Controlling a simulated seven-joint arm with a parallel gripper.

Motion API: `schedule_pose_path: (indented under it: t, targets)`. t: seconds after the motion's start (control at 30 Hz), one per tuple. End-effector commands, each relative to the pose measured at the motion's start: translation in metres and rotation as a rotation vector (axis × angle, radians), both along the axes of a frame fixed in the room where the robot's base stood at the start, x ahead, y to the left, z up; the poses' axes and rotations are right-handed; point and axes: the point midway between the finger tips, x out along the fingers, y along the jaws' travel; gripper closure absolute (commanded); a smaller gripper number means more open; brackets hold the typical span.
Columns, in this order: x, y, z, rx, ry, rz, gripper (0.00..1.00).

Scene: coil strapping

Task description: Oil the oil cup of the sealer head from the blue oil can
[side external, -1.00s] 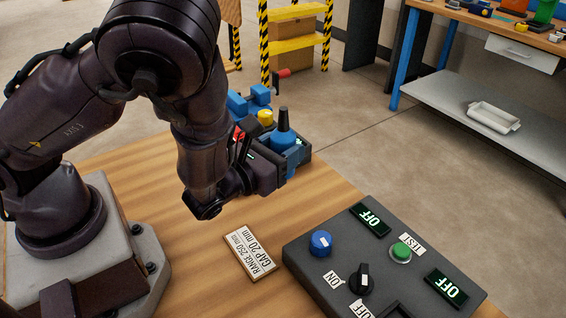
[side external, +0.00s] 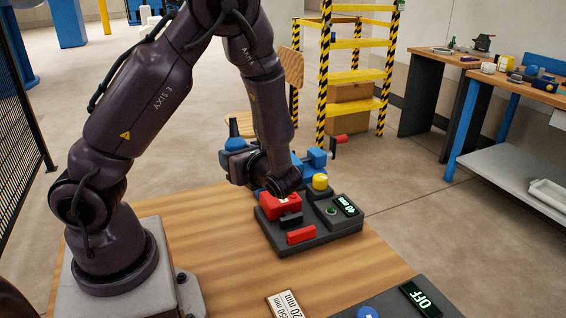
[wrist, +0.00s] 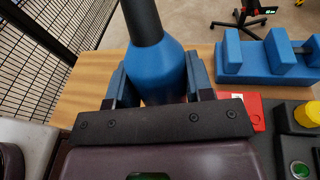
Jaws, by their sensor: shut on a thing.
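The blue oil can (side external: 234,143) has a dark spout and stands upright in my gripper (side external: 233,158), left of the machine. In the wrist view the can (wrist: 160,68) sits between the two blue fingers of my gripper (wrist: 158,88), which are shut on it. Its spout runs out of the top of the picture. A red block (side external: 277,206), which may be the sealer head, sits on a dark base (side external: 345,226), partly behind my wrist. Its red edge (wrist: 253,108) shows in the wrist view. I cannot make out an oil cup for certain.
A yellow knob (side external: 320,181), a green button (side external: 331,211) and a lit display (side external: 345,205) are on the dark base. Blue blocks (side external: 317,158) with a red-handled crank stand behind. A label plate (side external: 285,304) and a control box (side external: 400,305) are in front. The wooden table between is clear.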

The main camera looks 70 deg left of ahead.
Motion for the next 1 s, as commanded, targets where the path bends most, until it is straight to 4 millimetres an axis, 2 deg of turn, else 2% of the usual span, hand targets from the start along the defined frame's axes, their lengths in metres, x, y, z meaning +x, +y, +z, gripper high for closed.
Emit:
schedule_pose_path:
  t: [0.03, 0.13, 0.3, 0.4, 0.5, 0.67, 0.8, 0.93, 1.0]
  targets:
    - [-0.015, 0.007, -0.004, -0.014, -0.001, 0.145, 0.86]
    - [-0.044, 0.01, -0.014, -0.042, -0.004, 0.432, 0.86]
    - [-0.08, -0.003, -0.035, -0.088, -0.035, 0.943, 0.86]
    - [-0.09, -0.017, -0.048, -0.11, -0.065, 1.248, 0.86]
    - [-0.091, -0.032, -0.06, -0.126, -0.106, 1.551, 0.86]
    - [-0.072, -0.055, -0.075, -0.137, -0.19, 2.017, 0.85]
    - [-0.039, -0.064, -0.081, -0.126, -0.281, 2.404, 0.85]
    - [0.001, -0.058, -0.078, -0.094, -0.378, 2.749, 0.85]
    - [0.025, -0.048, -0.073, -0.068, -0.439, 2.931, 0.85]
